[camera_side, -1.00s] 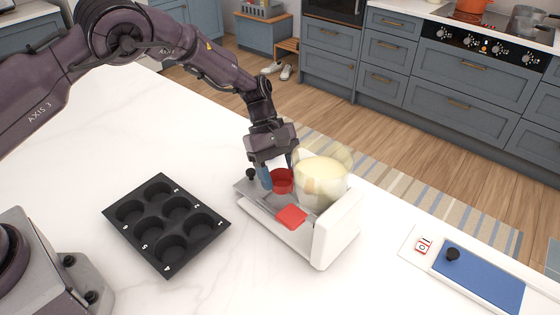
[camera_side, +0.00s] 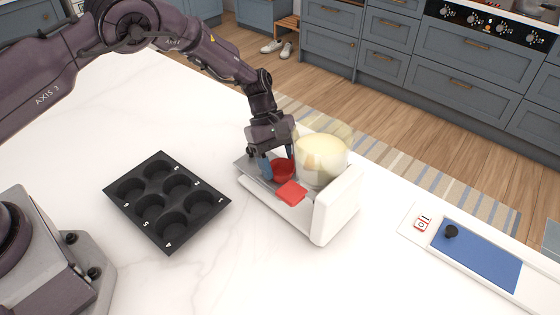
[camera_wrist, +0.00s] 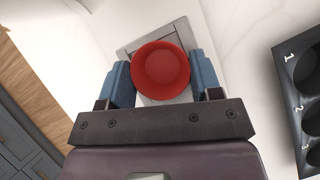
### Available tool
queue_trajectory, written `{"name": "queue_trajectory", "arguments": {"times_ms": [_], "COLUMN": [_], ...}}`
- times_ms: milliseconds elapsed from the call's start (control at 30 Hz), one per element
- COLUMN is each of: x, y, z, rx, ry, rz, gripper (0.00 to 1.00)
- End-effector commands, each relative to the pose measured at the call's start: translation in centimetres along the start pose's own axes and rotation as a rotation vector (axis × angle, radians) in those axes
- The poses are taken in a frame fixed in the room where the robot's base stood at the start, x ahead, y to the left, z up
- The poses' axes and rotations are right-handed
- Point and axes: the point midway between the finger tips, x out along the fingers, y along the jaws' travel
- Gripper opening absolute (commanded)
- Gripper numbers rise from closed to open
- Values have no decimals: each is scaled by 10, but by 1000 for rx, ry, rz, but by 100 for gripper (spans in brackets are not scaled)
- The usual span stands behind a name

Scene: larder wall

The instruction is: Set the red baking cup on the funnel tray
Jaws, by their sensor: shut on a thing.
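The red baking cup (camera_side: 283,171) is upright between the blue fingers of my gripper (camera_side: 277,165), which is shut on it. In the wrist view the round red cup (camera_wrist: 160,70) fills the space between the two fingers (camera_wrist: 161,80). The cup is over the grey metal tray (camera_side: 247,168) at the left part of the white dispenser, which I take as the funnel tray. Its grey edges (camera_wrist: 142,40) show around the cup in the wrist view. The cup's underside is hidden, so I cannot tell whether it touches the tray.
The white dispenser (camera_side: 335,212) has a clear bowl of pale batter (camera_side: 321,160) and a red square flap (camera_side: 291,192) close to the cup. A black muffin tin (camera_side: 167,202) lies to the left. A blue-topped board (camera_side: 477,254) lies right. The counter's front is clear.

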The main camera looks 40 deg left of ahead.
Motion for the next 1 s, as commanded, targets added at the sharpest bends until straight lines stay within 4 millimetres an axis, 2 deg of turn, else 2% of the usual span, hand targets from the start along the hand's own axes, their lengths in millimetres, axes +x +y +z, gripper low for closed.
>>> {"name": "queue_trajectory", "arguments": {"times_ms": [333, 367, 467, 500, 800, 867, 1000], "x": [-1, -1, -1, -1, -3, -8, -31], "y": [0, 0, 0, 0, 0, 1, 1], "z": [0, 0, 0, 0, 0, 0, -1], "rx": [1, 1, 1, 1, 0, 1, 1], "ry": [0, 0, 0, 0, 0, 0, 1], "rz": [0, 0, 0, 0, 1, 3, 5], "gripper": [36, 61, 84, 88, 88, 88, 88]}}
